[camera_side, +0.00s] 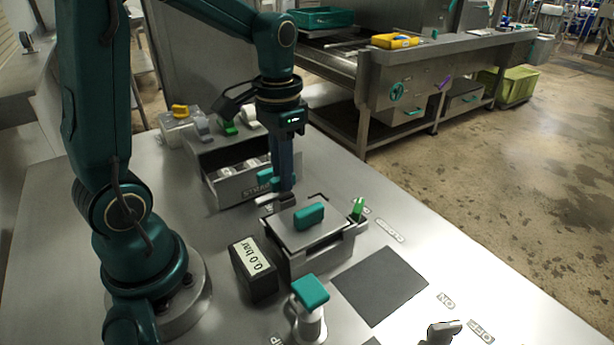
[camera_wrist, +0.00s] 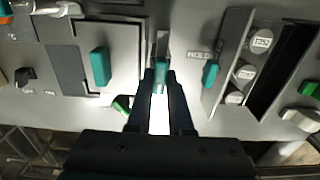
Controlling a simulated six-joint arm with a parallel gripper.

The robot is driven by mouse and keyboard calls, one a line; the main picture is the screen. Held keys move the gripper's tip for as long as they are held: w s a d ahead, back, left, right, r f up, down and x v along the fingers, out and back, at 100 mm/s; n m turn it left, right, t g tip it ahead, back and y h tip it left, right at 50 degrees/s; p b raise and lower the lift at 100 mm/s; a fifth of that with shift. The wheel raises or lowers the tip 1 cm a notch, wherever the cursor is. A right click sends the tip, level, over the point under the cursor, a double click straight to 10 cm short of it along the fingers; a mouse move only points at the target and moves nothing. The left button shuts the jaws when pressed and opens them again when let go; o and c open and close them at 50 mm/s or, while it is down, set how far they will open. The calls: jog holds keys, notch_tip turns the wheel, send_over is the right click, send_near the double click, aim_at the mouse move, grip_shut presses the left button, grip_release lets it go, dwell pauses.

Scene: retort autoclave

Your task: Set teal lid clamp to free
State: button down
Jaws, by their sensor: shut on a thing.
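The teal lid clamp (camera_wrist: 161,68) is a small upright lever on a pale metal mount, between the lidded vessel and the drawer. In the wrist view my gripper (camera_wrist: 160,80) has a finger on each side of it and is shut on it. In the side view my gripper (camera_side: 284,192) points down behind the vessel, and its fingers hide most of the clamp. The vessel's lid (camera_side: 285,229) is flat grey metal with a teal handle (camera_side: 309,215), and lies on the vessel. The clamp's exact setting cannot be read.
A drawer (camera_side: 232,190) stands open, holding several cans, its teal handle (camera_wrist: 211,73) close to my gripper. A green lever (camera_side: 358,207) stands at the vessel's far corner. A 0.0 bar gauge (camera_side: 254,269) and a teal-topped valve (camera_side: 310,291) stand in front. A dark pad (camera_side: 380,285) is clear.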

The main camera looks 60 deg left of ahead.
dwell(0.4)
jog(key=c, duration=0.8)
grip_release()
jog(key=shift+r, duration=2.6)
jog(key=shift+d+r, duration=0.15)
jog(key=shift+r, duration=0.05)
jog(key=shift+s+d+t, duration=1.4)
jog(key=shift+s+d, duration=0.25)
jog(key=shift+s, duration=0.3)
jog(key=shift+s+d+t, duration=1.4)
jog(key=shift+s+d, duration=0.2)
jog(key=shift+s, duration=0.3)
